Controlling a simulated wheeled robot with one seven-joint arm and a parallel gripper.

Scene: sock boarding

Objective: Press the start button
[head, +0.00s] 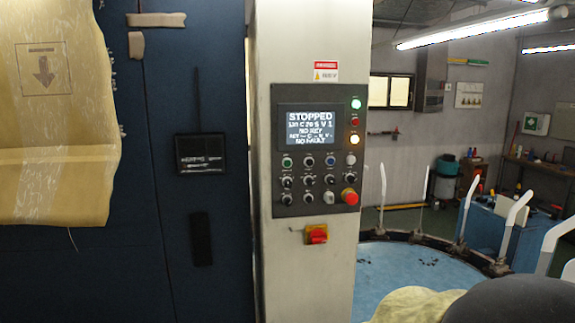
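The control panel (317,205) is a dark plate on a pale upright column in the head view. Its screen (310,125) reads "STOPPED" at the top and "NO FAULT" at the bottom. A green button (287,161) sits at the left end of the top button row, below the screen. Its label is too small to read, so I cannot confirm that it is the start button. A blue button (330,160) and a white button (350,159) are further right in that row. Green and amber lamps look lit. My gripper is not in view.
A red emergency-stop knob (349,197) is at the panel's lower right. A red-and-yellow switch (316,234) is below the panel. Brown paper (60,110) hangs over dark doors at left. White upright forms (510,222) ring a blue round table (400,275) at right. A dark rounded shape blocks the lower right.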

